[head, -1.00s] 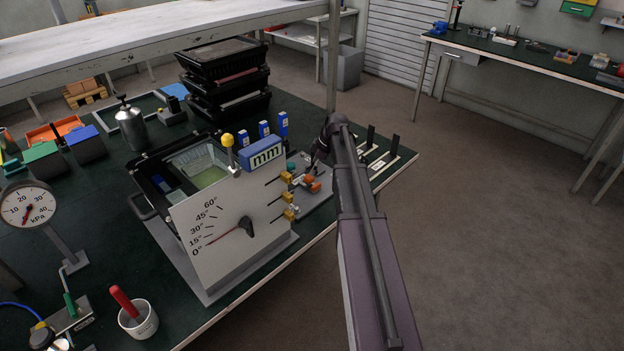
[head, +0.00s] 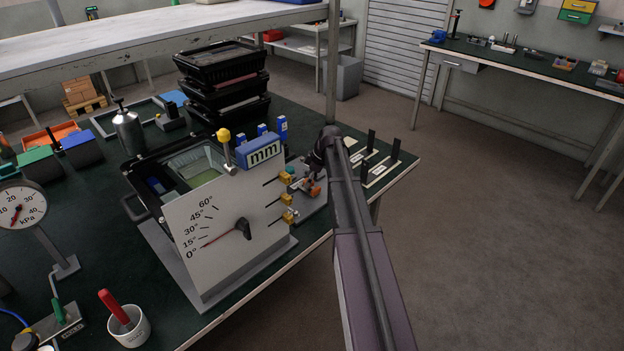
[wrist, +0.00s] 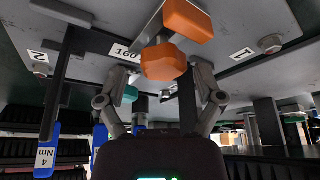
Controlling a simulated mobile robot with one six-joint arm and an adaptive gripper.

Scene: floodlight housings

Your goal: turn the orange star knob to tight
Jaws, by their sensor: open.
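An orange knob part (wrist: 163,62) with a faceted outline is between the fingers of my gripper (wrist: 161,74) in the wrist view. The fingers stand apart, one on each side, and I cannot tell whether either touches it. A second orange piece (wrist: 188,18) is just beyond it, on the grey plate (wrist: 85,50) with labels 2, 160 and 1. In the head view the orange part (head: 314,191) is small, right of the white dial panel (head: 215,240). My gripper is above it there, partly hidden by my own arm.
A teal knob (wrist: 130,94) is beside the left finger. Yellow blocks (head: 287,199) on pins line the panel's right edge. Dark upright posts (head: 394,152) stand to the right near the table edge. Black crates (head: 225,85) are stacked behind.

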